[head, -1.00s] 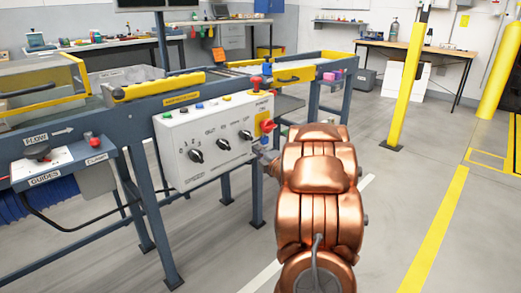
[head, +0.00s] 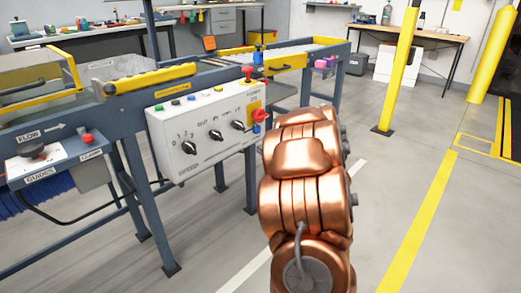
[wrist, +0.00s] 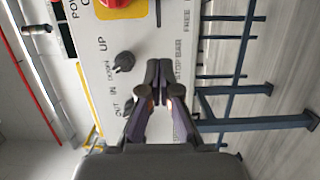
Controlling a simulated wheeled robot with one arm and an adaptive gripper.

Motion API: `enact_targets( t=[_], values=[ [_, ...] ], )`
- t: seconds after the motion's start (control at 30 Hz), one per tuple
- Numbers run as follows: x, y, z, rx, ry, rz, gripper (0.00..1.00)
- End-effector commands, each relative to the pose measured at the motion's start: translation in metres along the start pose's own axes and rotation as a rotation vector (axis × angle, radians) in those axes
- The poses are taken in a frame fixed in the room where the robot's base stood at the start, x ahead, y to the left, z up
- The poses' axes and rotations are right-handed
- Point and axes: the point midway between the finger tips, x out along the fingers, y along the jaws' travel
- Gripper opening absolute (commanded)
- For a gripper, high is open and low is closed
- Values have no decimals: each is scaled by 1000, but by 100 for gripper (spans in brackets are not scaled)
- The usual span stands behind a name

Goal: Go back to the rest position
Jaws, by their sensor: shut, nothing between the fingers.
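My gripper (wrist: 158,68) is shut and empty in the wrist view, its fingertips together in front of the white control box (wrist: 178,20). A black selector knob (wrist: 124,61) marked UP and DOWN shows to the left of the fingertips, apart from them. Another dark knob is partly hidden by a finger. In the head view my copper arm hides the gripper. There the control box (head: 190,160) carries three black knobs (head: 215,135) and a red rotary switch (head: 260,115) on a yellow plate.
The conveyor frame (head: 135,190) stands at left with a guides box (head: 45,160) on its near side. A yellow post (head: 398,75) rises at right before a workbench (head: 435,37). The grey floor (head: 385,185) right of my arm is clear.

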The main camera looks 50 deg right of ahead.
Motion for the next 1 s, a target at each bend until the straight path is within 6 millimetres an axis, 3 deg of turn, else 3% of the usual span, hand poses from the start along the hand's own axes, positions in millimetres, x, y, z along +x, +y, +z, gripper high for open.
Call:
enact_targets(
  t=[0.4, 0.73, 1.0],
  values=[
    [3, 9, -2, 6, -7, -19, 0],
    [18, 80, -25, 131, -151, -233, 0],
    [2, 140, -56, 305, -329, -409, 0]
  ],
)
